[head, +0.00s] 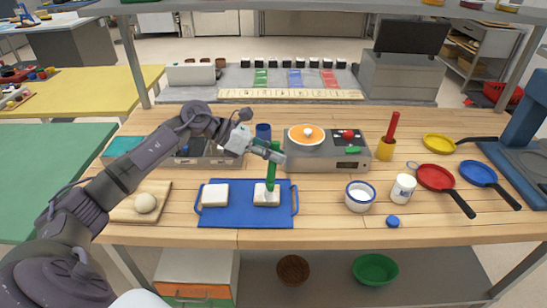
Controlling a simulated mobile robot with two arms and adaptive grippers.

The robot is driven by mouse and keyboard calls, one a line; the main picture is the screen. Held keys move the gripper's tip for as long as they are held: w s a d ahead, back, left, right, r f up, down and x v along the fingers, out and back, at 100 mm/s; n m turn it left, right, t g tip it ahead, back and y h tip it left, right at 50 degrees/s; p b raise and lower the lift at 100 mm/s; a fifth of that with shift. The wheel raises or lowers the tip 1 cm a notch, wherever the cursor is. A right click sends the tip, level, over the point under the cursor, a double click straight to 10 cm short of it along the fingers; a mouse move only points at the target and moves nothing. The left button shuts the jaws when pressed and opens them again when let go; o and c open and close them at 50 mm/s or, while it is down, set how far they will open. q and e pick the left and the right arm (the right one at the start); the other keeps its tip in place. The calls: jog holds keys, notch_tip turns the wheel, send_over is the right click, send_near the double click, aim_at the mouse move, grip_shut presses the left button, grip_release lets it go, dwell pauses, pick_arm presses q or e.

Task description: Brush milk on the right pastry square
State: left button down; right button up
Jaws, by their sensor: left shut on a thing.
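My left gripper (266,150) is shut on a green-handled brush (272,170), held upright with its lower end down at the right pastry square (267,198). The brush end seems to touch the top of that square, though contact is hard to make out. The left pastry square (215,195) lies beside it. Both pale squares are on a blue tray (245,218) with side handles. A white bowl with a blue rim (360,197) stands to the right of the tray; its contents are unclear. My right gripper is not in view.
A white jar (403,188) and a blue lid (393,221) are right of the bowl. A hotplate with an orange pan (307,135) stands behind the tray. Red (436,178) and blue (478,173) pans lie at right.

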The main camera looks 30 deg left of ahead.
pick_arm(q)
jog(key=shift+w, duration=0.1)
jog(key=shift+w+d, duration=0.25)
jog(key=shift+d, duration=0.15)
jog(key=w+d, duration=0.1)
jog(key=d, duration=0.1)
jog(key=w+d+p, duration=0.1)
jog(key=shift+w+d, duration=0.2)
jog(key=shift+d, duration=0.15)
jog(key=shift+a+f, duration=0.1)
dwell(0.3)
jog(key=shift+w+a+b, duration=0.25)
jog(key=shift+a+b, duration=0.05)
jog(key=shift+b, duration=0.15)
jog(key=shift+a, duration=0.1)
